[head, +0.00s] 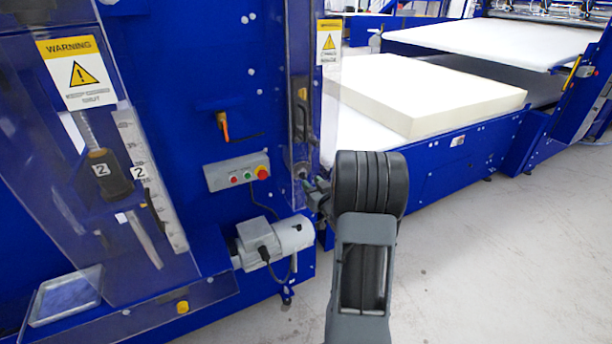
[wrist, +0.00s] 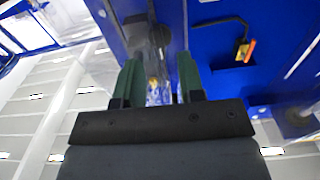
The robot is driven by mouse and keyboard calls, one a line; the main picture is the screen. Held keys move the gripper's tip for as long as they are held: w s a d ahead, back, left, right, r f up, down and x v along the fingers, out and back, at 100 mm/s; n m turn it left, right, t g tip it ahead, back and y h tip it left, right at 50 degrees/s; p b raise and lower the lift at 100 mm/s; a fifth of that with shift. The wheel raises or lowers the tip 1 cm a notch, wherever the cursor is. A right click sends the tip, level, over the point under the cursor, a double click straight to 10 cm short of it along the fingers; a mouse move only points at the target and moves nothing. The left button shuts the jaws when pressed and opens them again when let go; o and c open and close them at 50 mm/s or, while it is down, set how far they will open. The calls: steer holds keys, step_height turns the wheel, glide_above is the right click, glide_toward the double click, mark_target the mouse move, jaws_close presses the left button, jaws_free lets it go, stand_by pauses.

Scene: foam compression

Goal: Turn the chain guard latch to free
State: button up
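The chain guard is a narrow clear cover (head: 304,110) on the blue machine, with a warning label (head: 330,42) at its top. A small round grey fitting (head: 301,170), which looks like the latch, sits near its lower end. My gripper (head: 317,193) is just below and right of this fitting, partly hidden by my own wrist. In the wrist view my gripper (wrist: 158,72) shows two green fingers spread apart. The clear cover and a small yellowish spot (wrist: 153,82) show in the gap between them. I cannot tell whether either finger touches the latch.
An orange-handled lever (head: 223,125) and a grey button box (head: 237,172) are left of the guard. A grey motor (head: 275,238) is below. A foam block (head: 420,95) lies on the white bed at right. The floor (head: 480,250) at right is clear.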

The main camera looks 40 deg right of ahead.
mark_target(306, 177)
steer(key=shift+w+d+p, duration=0.15)
steer(key=shift+w+p, duration=0.1)
steer(key=shift+w, duration=0.85)
steer(key=shift+w+d+p, duration=0.15)
steer(key=shift+w+p, duration=0.05)
steer(key=shift+w, duration=0.9)
steer(key=c, duration=0.6)
